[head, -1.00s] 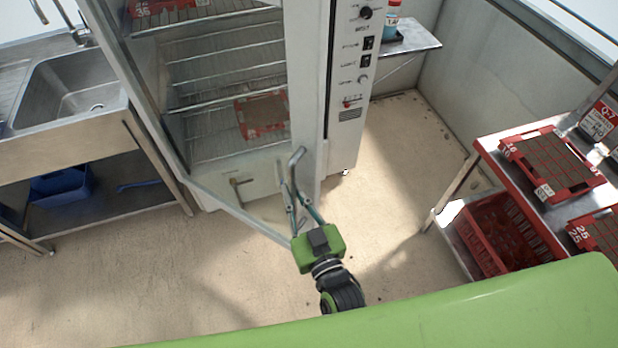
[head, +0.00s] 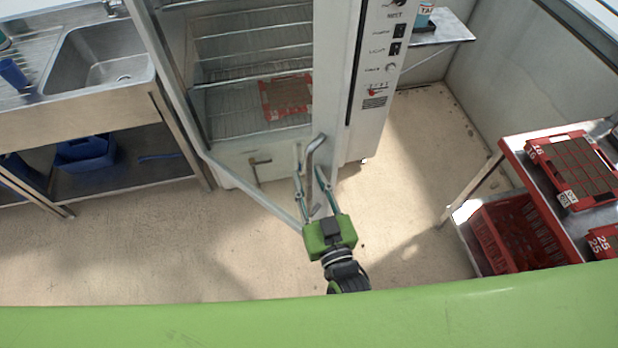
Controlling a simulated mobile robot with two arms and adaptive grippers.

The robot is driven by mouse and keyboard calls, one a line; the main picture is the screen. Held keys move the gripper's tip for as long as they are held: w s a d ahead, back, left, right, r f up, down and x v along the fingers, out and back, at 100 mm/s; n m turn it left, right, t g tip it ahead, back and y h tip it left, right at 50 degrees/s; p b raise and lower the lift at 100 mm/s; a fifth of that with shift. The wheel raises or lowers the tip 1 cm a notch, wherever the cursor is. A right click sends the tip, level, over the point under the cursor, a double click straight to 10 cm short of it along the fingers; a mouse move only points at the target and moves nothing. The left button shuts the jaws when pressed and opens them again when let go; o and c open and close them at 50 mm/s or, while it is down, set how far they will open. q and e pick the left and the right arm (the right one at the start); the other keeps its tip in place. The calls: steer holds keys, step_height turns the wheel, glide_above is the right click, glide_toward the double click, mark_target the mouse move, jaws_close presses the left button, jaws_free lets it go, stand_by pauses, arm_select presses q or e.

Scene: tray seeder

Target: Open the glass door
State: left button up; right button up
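The glass door (head: 262,196) belongs to a tall white cabinet. It stands ajar, its lower rail slanting out from the cabinet at the left towards my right gripper. Its bent grey metal handle (head: 311,152) is at the free right edge. My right gripper (head: 308,178) is at the handle, one finger on each side of it. The fingers look apart, with the handle between them; contact is hard to make out. My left gripper is not in view.
Wire shelves inside hold a red tray (head: 284,96). A control panel (head: 384,60) is right of the door. A steel sink (head: 100,60) stands left. A cart (head: 525,165) with red trays and a red crate (head: 515,235) is right. The floor between is clear.

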steer(key=v, duration=1.2)
steer(key=shift+a, duration=0.1)
